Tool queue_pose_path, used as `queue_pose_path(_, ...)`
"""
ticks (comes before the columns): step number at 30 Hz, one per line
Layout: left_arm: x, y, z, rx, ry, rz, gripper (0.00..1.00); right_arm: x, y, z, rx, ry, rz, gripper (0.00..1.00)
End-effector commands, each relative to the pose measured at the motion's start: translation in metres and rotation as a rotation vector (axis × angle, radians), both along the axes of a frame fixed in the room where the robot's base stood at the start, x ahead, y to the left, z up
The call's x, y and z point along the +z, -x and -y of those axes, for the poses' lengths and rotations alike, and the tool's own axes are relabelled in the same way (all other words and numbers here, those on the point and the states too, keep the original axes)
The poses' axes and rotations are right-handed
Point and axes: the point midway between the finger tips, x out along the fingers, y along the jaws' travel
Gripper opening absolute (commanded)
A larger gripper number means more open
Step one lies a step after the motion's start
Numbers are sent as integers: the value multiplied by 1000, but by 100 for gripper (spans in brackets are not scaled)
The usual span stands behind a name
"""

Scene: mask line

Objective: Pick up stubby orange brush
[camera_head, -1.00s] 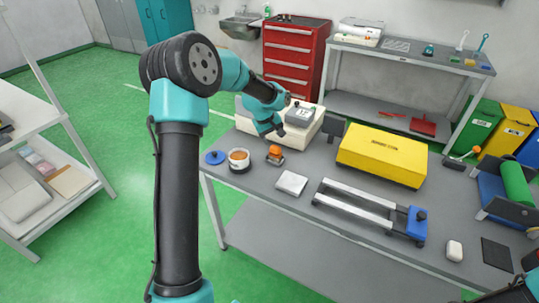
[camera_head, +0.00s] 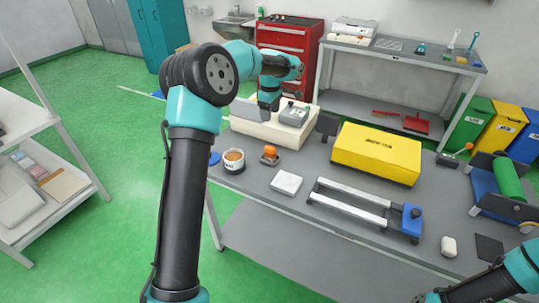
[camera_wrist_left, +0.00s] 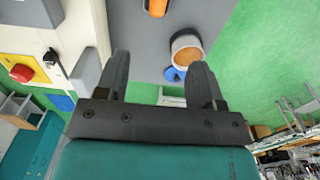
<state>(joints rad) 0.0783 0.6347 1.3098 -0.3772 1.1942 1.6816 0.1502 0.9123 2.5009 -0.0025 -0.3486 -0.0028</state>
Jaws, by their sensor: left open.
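A small orange-topped object on a dark base (camera_head: 270,154), which looks like the stubby orange brush, stands on the near grey table. Its orange part also shows at the top edge of the left wrist view (camera_wrist_left: 156,8). My left gripper (camera_head: 268,108) is above the back left of the table, apart from the brush and over the cream-coloured machine's area. In the left wrist view its two dark fingers (camera_wrist_left: 160,65) are spread with nothing between them.
Beside the brush stand a white cup with orange contents (camera_head: 233,160) and a blue disc (camera_head: 214,158). A cream machine (camera_head: 262,128) is behind. A white square (camera_head: 286,182), a blue-ended rail frame (camera_head: 350,205) and a yellow box (camera_head: 376,155) lie rightward.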

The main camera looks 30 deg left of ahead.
Motion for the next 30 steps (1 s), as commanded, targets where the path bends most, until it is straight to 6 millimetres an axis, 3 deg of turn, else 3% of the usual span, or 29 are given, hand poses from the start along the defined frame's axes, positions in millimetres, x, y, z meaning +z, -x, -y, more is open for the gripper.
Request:
queue_pose_path(5,-15,0,0,-1,0,-3,62,0,0,0,0,0,0,43)
queue_pose_path(22,-110,0,0,-1,1,-3,62,0,0,0,0,0,0,43)
queue_pose_path(30,-122,0,0,-1,0,0,62,0,0,0,0,0,0,43)
